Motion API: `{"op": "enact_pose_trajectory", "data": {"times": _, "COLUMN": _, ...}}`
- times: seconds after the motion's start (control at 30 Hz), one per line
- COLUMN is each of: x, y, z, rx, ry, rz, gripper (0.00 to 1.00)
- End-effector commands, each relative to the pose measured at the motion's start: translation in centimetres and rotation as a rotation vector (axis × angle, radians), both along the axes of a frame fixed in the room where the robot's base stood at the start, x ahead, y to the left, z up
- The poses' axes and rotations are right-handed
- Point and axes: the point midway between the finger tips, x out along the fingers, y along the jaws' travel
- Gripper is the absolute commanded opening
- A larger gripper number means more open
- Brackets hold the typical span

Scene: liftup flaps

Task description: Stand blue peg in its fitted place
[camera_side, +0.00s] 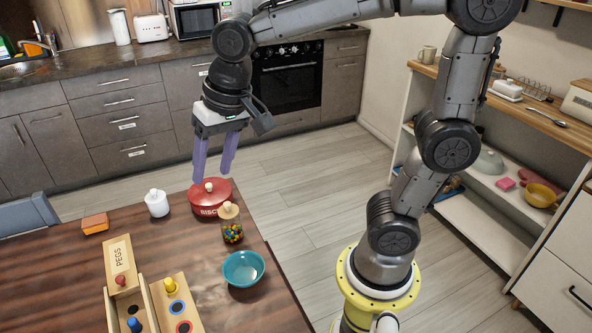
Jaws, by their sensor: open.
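The blue peg (135,325) stands at the bottom edge of the view, in the left part of a wooden peg box. Its lower end is hidden. To its right is a wooden board (160,303) with a blue-ringed round place (177,307) and a red-ringed place (184,327). Both ringed places look empty. A yellow peg (170,285) stands on the board behind them. A red peg (120,280) stands near a wooden flap labelled PEGS (118,256).
Near my gripper stand a red lidded pot (209,205), a white lidded jar (157,204) and a jar of coloured sweets (232,232). A teal bowl (243,268) is right of the board. An orange block (95,223) lies at left. The table between them is clear.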

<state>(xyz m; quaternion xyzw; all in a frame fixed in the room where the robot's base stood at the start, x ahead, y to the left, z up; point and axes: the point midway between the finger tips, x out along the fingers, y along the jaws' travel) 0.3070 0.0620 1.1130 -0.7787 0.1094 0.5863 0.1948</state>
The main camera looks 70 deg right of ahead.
Motion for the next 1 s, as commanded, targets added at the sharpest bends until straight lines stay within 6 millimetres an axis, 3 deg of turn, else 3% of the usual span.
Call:
{"op": "enact_pose_trajectory", "data": {"times": 0.03, "x": -2.4, "y": -1.5, "z": 0.5, "rx": -0.019, "ry": -0.038, "rz": 0.047, "gripper": 0.55}}
{"op": "enact_pose_trajectory", "data": {"times": 0.2, "x": -8.9, "y": -4.5, "z": 0.1, "rx": -0.111, "ry": -0.135, "rz": 0.223, "gripper": 0.55}}
{"op": "enact_pose_trajectory", "data": {"times": 0.4, "x": -13.3, "y": -5.9, "z": -1.6, "rx": -0.200, "ry": -0.198, "rz": 0.354, "gripper": 0.55}}
{"op": "enact_pose_trajectory", "data": {"times": 0.57, "x": -14.3, "y": -6.2, "z": -2.2, "rx": -0.225, "ry": -0.209, "rz": 0.390, "gripper": 0.55}}
{"op": "enact_pose_trajectory", "data": {"times": 1.0, "x": -14.3, "y": -6.2, "z": -2.1, "rx": -0.225, "ry": -0.208, "rz": 0.392, "gripper": 0.55}}
